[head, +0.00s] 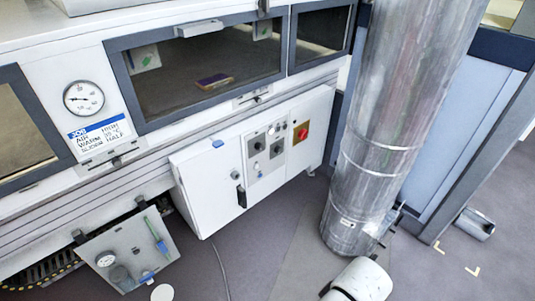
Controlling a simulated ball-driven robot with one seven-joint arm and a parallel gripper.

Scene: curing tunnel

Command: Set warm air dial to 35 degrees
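A white control box (207,190) stands below the tunnel windows. Its grey panel (265,160) carries dark round knobs, one at the left (258,145) and one at the right (276,148). Their labels and pointer positions are too small to read, so I cannot tell which is the warm air dial. A job card (97,133) on the tunnel front appears to read air high, warm 35 °C, slider half. A round white gauge (83,98) sits above it; its reading is unclear. My gripper is not in view.
A wide metal duct (385,120) stands right of the box. A red and yellow switch (301,132) sits at the box's right, a black handle (241,196) on its front. A grey panel (125,250) hangs low left. Floor (265,250) before the box looks clear.

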